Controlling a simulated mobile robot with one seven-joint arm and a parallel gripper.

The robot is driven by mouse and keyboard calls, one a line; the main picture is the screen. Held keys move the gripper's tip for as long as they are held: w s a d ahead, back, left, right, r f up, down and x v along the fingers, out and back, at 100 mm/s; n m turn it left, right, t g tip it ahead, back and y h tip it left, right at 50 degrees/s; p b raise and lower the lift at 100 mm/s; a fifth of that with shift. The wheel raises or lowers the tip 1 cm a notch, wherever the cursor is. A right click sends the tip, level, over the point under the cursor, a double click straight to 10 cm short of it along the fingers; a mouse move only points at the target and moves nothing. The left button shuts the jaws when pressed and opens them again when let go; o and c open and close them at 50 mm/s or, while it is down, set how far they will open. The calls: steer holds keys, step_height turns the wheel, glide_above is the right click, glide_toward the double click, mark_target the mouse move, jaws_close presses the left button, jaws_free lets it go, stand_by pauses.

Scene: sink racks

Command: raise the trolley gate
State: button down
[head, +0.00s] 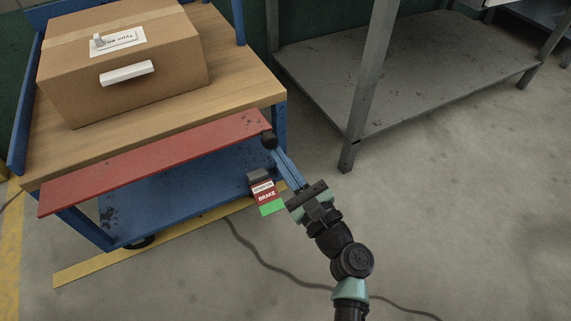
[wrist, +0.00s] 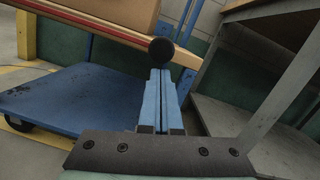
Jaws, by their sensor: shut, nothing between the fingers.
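The trolley gate is a long red board (head: 150,165) along the front edge of the blue trolley's wooden top. In the wrist view, the gate (wrist: 95,24) runs as a red strip below the box. A round black knob (head: 269,140) is at the gate's right end; it also shows in the wrist view (wrist: 161,51), just beyond my fingertips. My gripper (head: 278,155) is shut and empty, its two blue fingers side by side and pointing at the knob. I cannot tell whether the fingertips touch the knob. My gripper also fills the lower wrist view (wrist: 160,72).
A cardboard box (head: 130,80) with a white handle sits on the trolley top. A brake label (head: 265,193) with a green strip is left of my gripper, near the lower blue deck (head: 180,205). A grey metal rack (head: 400,75) stands behind right. Floor at right is clear.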

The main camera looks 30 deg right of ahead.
steer(key=shift+r, duration=0.1)
stand_by(0.3)
steer(key=p, duration=0.3)
steer(key=shift+r+g, duration=0.3)
steer(key=shift+r, duration=0.1)
